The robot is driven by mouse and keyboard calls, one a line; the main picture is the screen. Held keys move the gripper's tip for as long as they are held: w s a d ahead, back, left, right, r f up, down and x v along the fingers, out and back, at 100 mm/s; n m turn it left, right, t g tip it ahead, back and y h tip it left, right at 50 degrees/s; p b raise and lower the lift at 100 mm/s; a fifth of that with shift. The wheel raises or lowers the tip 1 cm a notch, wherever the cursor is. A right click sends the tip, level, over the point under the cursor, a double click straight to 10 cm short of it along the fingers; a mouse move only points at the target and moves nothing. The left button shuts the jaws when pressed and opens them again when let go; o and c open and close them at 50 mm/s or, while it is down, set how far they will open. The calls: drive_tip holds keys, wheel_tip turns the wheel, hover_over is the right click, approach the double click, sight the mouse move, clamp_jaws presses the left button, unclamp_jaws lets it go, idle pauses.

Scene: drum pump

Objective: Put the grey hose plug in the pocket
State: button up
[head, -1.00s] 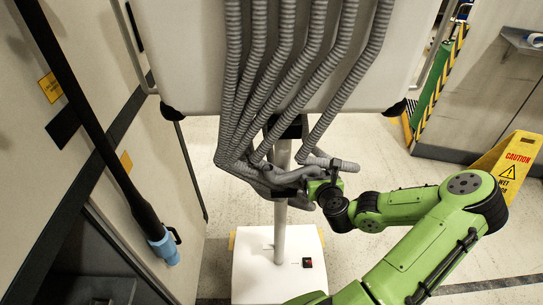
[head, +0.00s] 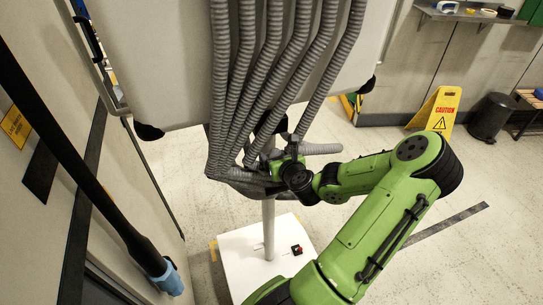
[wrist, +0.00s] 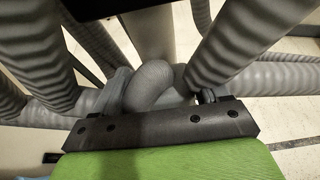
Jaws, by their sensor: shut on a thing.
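My green gripper (head: 280,162) is among the lower ends of the grey ribbed hoses (head: 268,95), in front of the upright post. In the wrist view the gripper (wrist: 155,92) is shut on a smooth, rounded grey piece (wrist: 152,82), which I take for the grey hose plug. Its far end is hidden among the hoses. In the head view the gripper and hoses cover most of it. A grey hose-like length (head: 320,148) sticks out to the right just behind the gripper. I cannot make out the pocket in either view.
The hoses hang close on both sides of the gripper. The post (head: 268,225) stands on a white base (head: 240,262). A black pole with a blue end (head: 168,280) is at the left. A yellow caution sign (head: 437,110) and a bin (head: 492,116) stand behind clear floor at right.

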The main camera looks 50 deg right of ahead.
drive_tip(key=shift+w+a+f+b, duration=0.1)
drive_tip(key=shift+f+b, duration=0.3)
drive_tip(key=shift+f, duration=0.15)
drive_tip(key=shift+w+a+f+b, duration=0.1)
drive_tip(key=shift+f+b, duration=0.25)
drive_tip(key=shift+f, duration=0.15)
wheel_tip(320, 180, down, 4)
drive_tip(key=b, duration=0.3)
drive_tip(key=shift+f, duration=0.25)
drive_tip(key=shift+s+r, duration=0.1)
drive_tip(key=shift+s, duration=0.05)
drive_tip(key=o, duration=1.1)
drive_tip(key=shift+o, duration=0.2)
